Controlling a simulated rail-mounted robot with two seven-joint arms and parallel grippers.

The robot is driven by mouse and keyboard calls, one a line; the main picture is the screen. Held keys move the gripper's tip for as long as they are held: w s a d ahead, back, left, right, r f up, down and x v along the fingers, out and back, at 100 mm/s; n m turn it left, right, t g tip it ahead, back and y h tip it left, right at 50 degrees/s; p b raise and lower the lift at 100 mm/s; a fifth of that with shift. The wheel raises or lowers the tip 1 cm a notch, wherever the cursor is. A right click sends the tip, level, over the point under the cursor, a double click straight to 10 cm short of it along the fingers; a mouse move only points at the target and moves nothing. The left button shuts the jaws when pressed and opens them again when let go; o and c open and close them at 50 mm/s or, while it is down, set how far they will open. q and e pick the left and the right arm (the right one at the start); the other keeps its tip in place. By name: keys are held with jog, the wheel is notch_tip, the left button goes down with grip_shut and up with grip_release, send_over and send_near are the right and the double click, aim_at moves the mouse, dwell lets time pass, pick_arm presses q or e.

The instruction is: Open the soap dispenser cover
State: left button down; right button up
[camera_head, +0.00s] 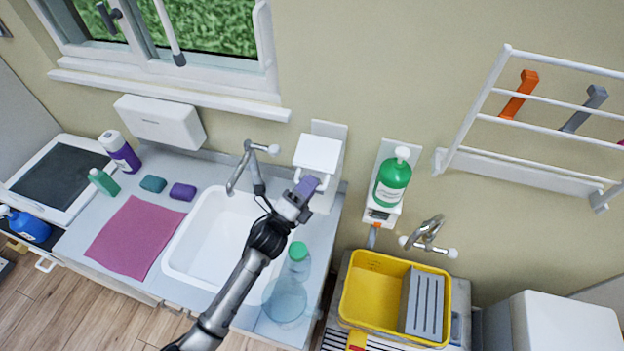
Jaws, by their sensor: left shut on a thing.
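The white soap dispenser cover (317,153) is on the wall right of the sink tap. It juts out from a pale back plate (332,130); I cannot tell how far it is open. My left gripper (307,187) is at its lower edge and shut on it, with a purple-grey piece showing at the tip. The gripper and this piece hide the lower part of the dispenser, so the contact is not clear. My right gripper is not in view.
A sink (205,240) and tap (243,165) lie left of the gripper. A green pump bottle (392,182) sits on a wall holder to the right. A yellow basin (365,300) is below it.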

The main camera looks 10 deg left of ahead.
pick_arm(q)
jog(key=shift+s+a+f+b, duration=0.2)
jog(key=shift+s+f+b, duration=0.25)
jog(key=shift+s+f, duration=0.75)
jog(key=c, duration=1.2)
grip_release()
jog(key=b+v, duration=0.2)
jog(key=v, duration=1)
jog(key=shift+r, duration=0.1)
